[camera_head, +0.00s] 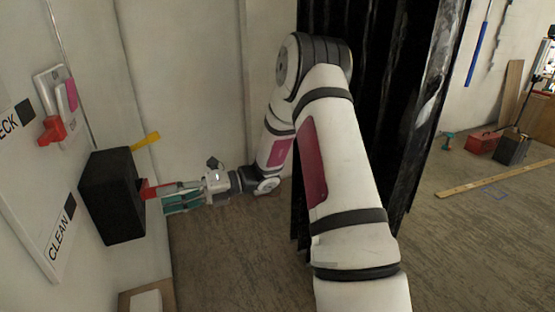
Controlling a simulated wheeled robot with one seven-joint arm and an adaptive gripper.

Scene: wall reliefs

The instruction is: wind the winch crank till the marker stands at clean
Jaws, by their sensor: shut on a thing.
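The winch looks to be the black box (112,200) on the left wall. A yellow bar (146,141) sticks out behind its upper right side. A red part (149,190) that looks like the crank grip sits at the box's right side. My gripper (165,198), with teal fingers, is shut on this red part, and the fingers hide some of it. A white CLEAN label (55,245) with a dark square is on the wall left of the box. A label ending in "ECK" (8,126) is higher, cut by the picture edge. I cannot tell for sure which part is the marker.
A red piece (50,131) on a white and pink wall fitting (52,88) stands above the CLEAN label. A black panel (355,120) rises behind my arm. A red toolbox (483,141) and a plank (495,180) lie at right. The floor between is clear.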

